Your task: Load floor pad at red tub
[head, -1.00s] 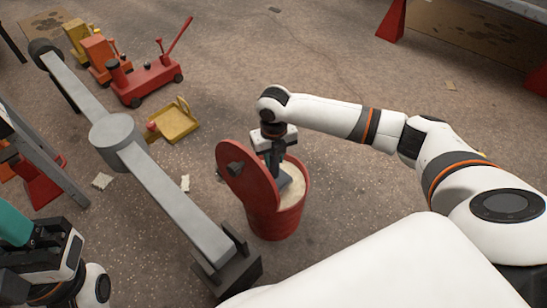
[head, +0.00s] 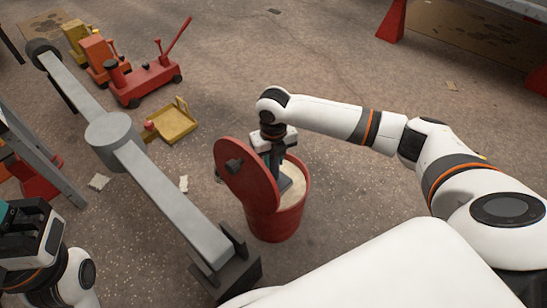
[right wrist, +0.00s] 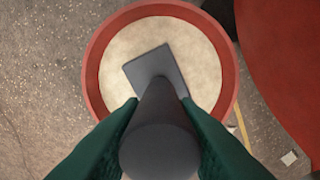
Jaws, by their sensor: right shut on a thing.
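The red tub (head: 302,208) stands on the floor near the middle of the head view, filled with pale material (right wrist: 115,75). Its round red lid (head: 240,180) stands tilted up on the left side. My right gripper (right wrist: 160,138) is shut on the dark grey handle of the floor pad, pointing down over the tub. The pad's flat square plate (right wrist: 138,70) is inside the rim, against or just above the pale material; I cannot tell whether it touches. In the head view the lid partly hides the gripper. My left gripper (head: 22,215) is at the left edge, its fingertips mostly hidden.
A long grey beam (head: 165,195) with a round hub lies left of the tub. A yellow tray (head: 172,124), a red floor jack (head: 145,80) and more jacks stand at the upper left. Red-legged stands are at upper right. Open floor lies behind the tub.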

